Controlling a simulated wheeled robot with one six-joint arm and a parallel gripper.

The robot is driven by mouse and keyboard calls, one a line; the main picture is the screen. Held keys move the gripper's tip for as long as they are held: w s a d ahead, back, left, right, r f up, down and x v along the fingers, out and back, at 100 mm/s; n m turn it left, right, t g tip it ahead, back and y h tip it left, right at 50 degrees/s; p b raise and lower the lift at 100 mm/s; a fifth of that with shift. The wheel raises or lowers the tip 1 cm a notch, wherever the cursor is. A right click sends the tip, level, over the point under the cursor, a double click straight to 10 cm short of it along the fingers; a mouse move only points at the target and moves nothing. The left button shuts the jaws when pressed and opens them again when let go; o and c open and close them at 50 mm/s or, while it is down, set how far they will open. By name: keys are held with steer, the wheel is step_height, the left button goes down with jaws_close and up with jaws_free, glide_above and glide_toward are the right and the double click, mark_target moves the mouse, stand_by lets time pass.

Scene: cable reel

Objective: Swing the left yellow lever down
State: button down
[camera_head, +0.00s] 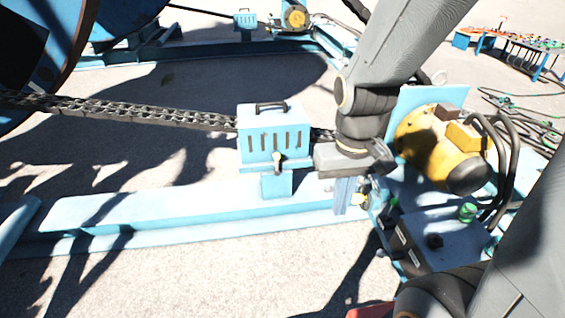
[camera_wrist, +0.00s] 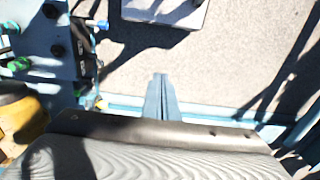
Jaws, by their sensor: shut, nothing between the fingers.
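A small yellow-tipped lever (camera_head: 277,158) shows on the front of the blue slotted box (camera_head: 260,135) in the head view. Another small yellow part (camera_head: 358,199) shows low beside my gripper, partly hidden. It may be a second lever; I cannot tell which way it points. My gripper (camera_head: 345,212) points down just right of the blue box, with its fingers together and empty. The fingers also show shut in the wrist view (camera_wrist: 161,78), over bare ground beyond the blue frame.
A yellow motor (camera_head: 430,140) and a hydraulic unit with green caps (camera_head: 440,240) stand close on the right. A chain (camera_head: 150,113) runs left to the reel. A blue beam (camera_head: 190,210) crosses below the box. Ground in front is clear.

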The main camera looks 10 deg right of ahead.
mark_target(277, 163)
steer(key=w+d+f+m+t+b, duration=0.1)
steer(key=w+f+m+t+b, duration=0.5)
steer(key=w+f+b, duration=0.6)
steer(key=w+d+f+m+t+b, duration=0.1)
steer(key=w+f+m+t+b, duration=0.5)
steer(key=w+f+b, duration=0.6)
steer(key=w+d+f+m+t+y+b, duration=0.1)
steer(key=w+f+m+t+b, duration=0.5)
steer(key=w+f+b, duration=0.7)
steer(key=w+m, duration=0.1)
steer(key=w, duration=1)
steer(key=shift+w+f+m, duration=0.3)
steer(key=shift+w+m, duration=0.05)
steer(key=shift+m, duration=0.05)
steer(key=shift+d, duration=0.1)
steer(key=shift+w, duration=0.1)
steer(key=w+a+b, duration=0.4)
steer(key=w+b, duration=0.1)
steer(key=w, duration=0.5)
steer(key=shift+w+a+r, duration=0.2)
steer(key=shift+w+r, duration=0.1)
steer(key=shift+r, duration=0.15)
